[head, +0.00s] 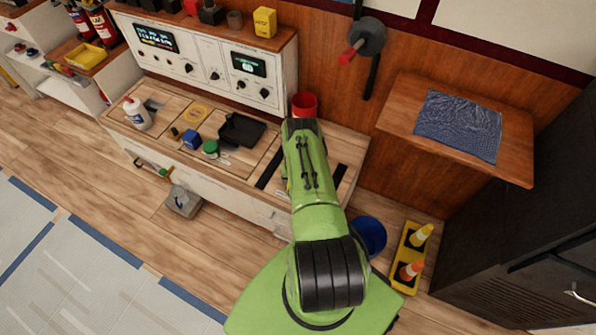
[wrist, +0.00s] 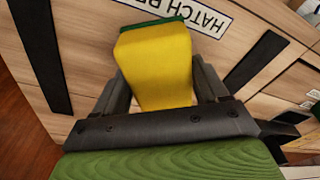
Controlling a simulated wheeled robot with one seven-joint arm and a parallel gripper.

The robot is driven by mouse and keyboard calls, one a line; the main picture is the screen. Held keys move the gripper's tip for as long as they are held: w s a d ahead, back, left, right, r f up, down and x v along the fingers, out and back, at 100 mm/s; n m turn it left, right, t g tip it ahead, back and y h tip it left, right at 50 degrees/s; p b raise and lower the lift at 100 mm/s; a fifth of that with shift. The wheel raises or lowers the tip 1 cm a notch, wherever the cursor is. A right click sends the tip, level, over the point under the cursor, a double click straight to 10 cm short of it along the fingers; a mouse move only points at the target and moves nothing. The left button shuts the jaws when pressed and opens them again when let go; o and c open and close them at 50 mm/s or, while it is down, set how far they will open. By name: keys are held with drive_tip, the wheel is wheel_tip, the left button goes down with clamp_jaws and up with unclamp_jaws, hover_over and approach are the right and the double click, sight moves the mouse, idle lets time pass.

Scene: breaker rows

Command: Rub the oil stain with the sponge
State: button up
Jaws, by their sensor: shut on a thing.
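My gripper (wrist: 163,82) is shut on a yellow sponge (wrist: 155,62) with a green layer at its far end. In the wrist view the sponge sticks out from between the two dark fingers, over the wooden bench top near a white label with black letters (wrist: 178,18). I cannot tell whether its green end touches the wood. In the head view my arm reaches over the right part of the bench (head: 343,143) and hides the gripper and the sponge. I cannot make out the oil stain in either view.
A black tray (head: 241,130), a blue block (head: 192,139), a green-lidded item (head: 211,147) and a white bottle (head: 137,113) stand left on the bench. A red cup (head: 304,104) is behind my arm. A control panel (head: 209,68) stands along the back.

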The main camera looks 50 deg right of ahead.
drive_tip(key=shift+s+a+f, duration=0.1)
drive_tip(key=shift+s+a, duration=0.1)
drive_tip(key=shift+a, duration=0.3)
drive_tip(key=shift+s+a, duration=0.15)
drive_tip(key=shift+a, duration=0.3)
drive_tip(key=shift+w+d+r+p, duration=0.1)
drive_tip(key=shift+d+r+p, duration=0.05)
drive_tip(key=shift+r+p, duration=1.2)
drive_tip(key=shift+w+d+r+p, duration=0.15)
drive_tip(key=shift+r+p, duration=0.8)
drive_tip(key=shift+r, duration=0.8)
drive_tip(key=shift+s, duration=0.1)
drive_tip(key=shift+r, duration=0.15)
drive_tip(key=shift+r+p, duration=0.8)
drive_tip(key=shift+r, duration=0.6)
drive_tip(key=shift+a+f, duration=0.1)
